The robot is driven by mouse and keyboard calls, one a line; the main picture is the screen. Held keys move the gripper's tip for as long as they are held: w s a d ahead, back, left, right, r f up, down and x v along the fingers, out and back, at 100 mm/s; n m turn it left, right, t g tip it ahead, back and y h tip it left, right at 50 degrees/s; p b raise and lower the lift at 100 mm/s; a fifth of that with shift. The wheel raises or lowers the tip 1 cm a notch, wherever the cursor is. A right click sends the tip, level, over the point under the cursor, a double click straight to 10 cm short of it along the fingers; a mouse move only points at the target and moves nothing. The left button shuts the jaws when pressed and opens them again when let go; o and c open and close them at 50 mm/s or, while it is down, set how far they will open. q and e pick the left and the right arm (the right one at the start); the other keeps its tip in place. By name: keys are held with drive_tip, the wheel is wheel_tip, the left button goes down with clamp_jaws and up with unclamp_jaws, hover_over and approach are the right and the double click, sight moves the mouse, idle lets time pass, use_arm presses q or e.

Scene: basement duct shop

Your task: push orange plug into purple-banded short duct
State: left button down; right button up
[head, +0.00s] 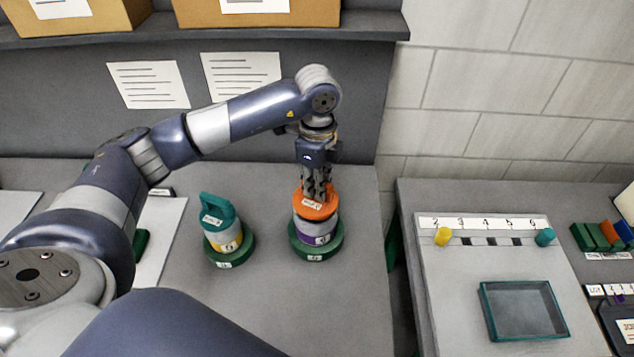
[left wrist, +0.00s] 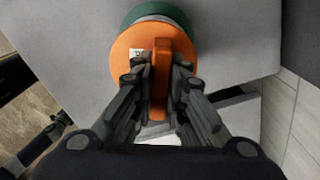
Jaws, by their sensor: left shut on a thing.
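The orange plug (head: 316,206) sits at the top of the purple-banded short duct (head: 318,232), which stands upright on a green round base on the grey bench. My left gripper (head: 316,190) points down from above and is shut on the plug's upright handle. In the left wrist view the orange plug (left wrist: 150,50) shows its handle between the fingers of the left gripper (left wrist: 160,85). The plug covers the duct's mouth, and I cannot tell how deep it sits. My right gripper is not in view.
Left of it stands a yellow-banded duct (head: 227,240) with a teal plug (head: 217,212) on a green base. On the right bench are a numbered board (head: 490,224) with yellow and teal pegs and an empty dark green tray (head: 523,283). A gap separates the two benches.

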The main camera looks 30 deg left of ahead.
use_arm(q)
drive_tip(key=shift+f+b, duration=0.45)
drive_tip(key=shift+f, duration=0.25)
drive_tip(key=shift+f, duration=0.15)
drive_tip(key=c, duration=1.5)
unclamp_jaws()
drive_tip(key=shift+c, duration=0.2)
wheel_tip(320, 180, up, 12)
drive_tip(key=shift+r, duration=0.1)
